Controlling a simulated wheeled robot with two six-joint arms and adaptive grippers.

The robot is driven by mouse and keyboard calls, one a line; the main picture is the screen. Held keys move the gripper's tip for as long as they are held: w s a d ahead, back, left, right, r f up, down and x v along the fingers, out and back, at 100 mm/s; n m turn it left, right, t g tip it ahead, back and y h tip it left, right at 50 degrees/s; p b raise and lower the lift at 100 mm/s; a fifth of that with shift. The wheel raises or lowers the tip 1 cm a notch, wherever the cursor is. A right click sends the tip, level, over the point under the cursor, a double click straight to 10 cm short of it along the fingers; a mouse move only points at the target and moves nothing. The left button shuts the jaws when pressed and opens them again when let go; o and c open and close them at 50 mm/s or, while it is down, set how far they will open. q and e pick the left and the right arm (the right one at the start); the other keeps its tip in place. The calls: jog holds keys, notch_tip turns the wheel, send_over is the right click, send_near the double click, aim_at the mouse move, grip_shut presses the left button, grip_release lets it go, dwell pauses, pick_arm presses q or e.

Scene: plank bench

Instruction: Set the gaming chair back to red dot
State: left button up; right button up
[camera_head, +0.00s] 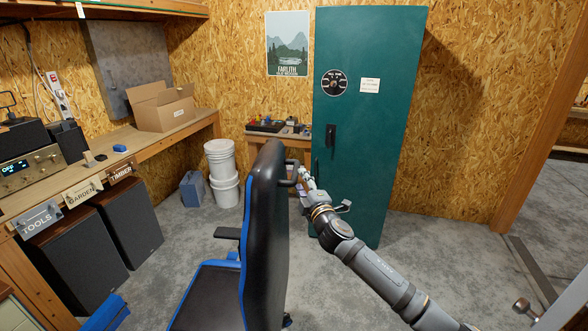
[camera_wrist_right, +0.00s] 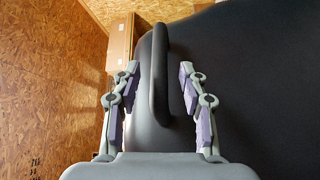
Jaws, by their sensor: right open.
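The gaming chair (camera_head: 262,235) is black with blue trim and stands on the floor at the lower middle of the head view, its seat toward the left. A curved dark handle (camera_wrist_right: 159,85) stands out from the rear of its backrest. My right gripper (camera_head: 303,178) is at the upper backrest, on the right of the chair. In the right wrist view my right gripper (camera_wrist_right: 159,72) is open, with one finger on each side of the handle and visible gaps between. The red dot shows in neither view. My left gripper is out of view.
A green cabinet (camera_head: 368,110) stands close behind my right arm. White buckets (camera_head: 222,165), dark speakers (camera_head: 130,222) and a wooden bench (camera_head: 150,145) line the left side.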

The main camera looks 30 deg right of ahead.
aim_at(296, 170)
jog(key=p+x, duration=0.1)
jog(key=x, duration=0.4)
jog(key=shift+w+a+r+p, duration=0.1)
jog(key=shift+r+p, duration=0.1)
jog(key=shift+p, duration=0.2)
jog(key=shift+w+f, duration=0.15)
jog(key=shift+w, duration=0.4)
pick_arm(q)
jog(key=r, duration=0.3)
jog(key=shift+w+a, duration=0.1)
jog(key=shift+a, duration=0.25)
pick_arm(e)
grip_shut()
